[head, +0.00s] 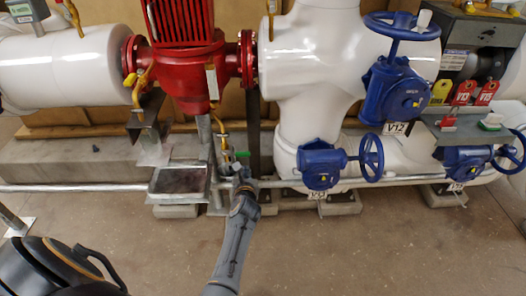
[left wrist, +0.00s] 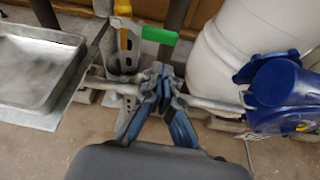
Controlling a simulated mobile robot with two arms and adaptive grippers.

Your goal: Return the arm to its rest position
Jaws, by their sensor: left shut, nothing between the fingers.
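My left gripper (head: 243,182) is at the end of the grey arm that reaches up from the bottom middle of the head view. It is low in front of the pipework, by the thin horizontal pipe (head: 120,187). In the left wrist view the gripper (left wrist: 160,72) has its fingertips together with nothing between them. Just beyond the fingertips is a small green handle (left wrist: 159,35), which also shows in the head view (head: 242,154). I cannot tell whether the fingers touch the pipe. My right gripper is not in view.
A metal tray (head: 178,181) stands left of the gripper. Blue valves V13 (head: 319,170) and V12 (head: 396,92) are to the right on white pipes. A red pump (head: 183,70) stands behind. The concrete floor (head: 330,255) in front is clear.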

